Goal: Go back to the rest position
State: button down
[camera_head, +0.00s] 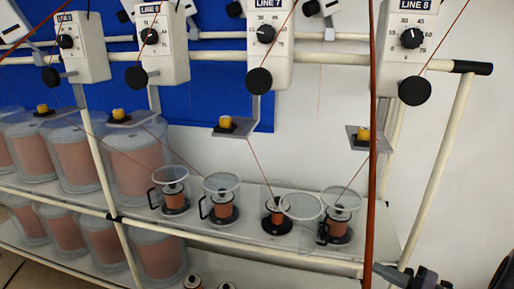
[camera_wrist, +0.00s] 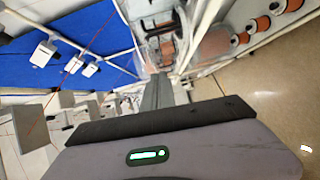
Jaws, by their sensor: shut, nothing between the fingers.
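My gripper (camera_wrist: 157,92) points up the wrist view, with its grey fingers together and nothing visible between them. Its dark body with a green light fills the bottom of that view. In the head view a grey part that looks like my gripper (camera_head: 385,271) shows at the lower right, by the end of the lower shelf rail. It looks clear of the spools and pots. Most of the arm is out of view.
A white shelf (camera_head: 250,232) carries clear pots with copper spools. The third spool (camera_head: 277,216) stands uncovered beside a clear pot (camera_head: 302,208). Large clear bins (camera_head: 137,155) stand left. Line boxes (camera_head: 412,40) hang above.

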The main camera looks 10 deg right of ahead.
jog(key=w+r+m+t+h, duration=0.2)
jog(key=w+r+m+h, duration=0.8)
jog(key=w+r, duration=0.65)
jog(key=s+a+r+m+g+h, duration=0.2)
jog(key=a+r+m+h, duration=0.15)
jog(key=r+m, duration=0.2)
jog(key=s+a+f+m+g+y, duration=0.2)
jog(key=s+a+m+g, duration=0.2)
jog(key=s+a, duration=1.1)
jog(key=s+a+f+m+g+y, duration=0.2)
jog(key=s+a+m, duration=0.7)
jog(key=s+a, duration=0.7)
jog(key=shift+s+f+g+y, duration=0.15)
jog(key=shift+s+g+y, duration=0.2)
jog(key=shift+g+y, duration=0.65)
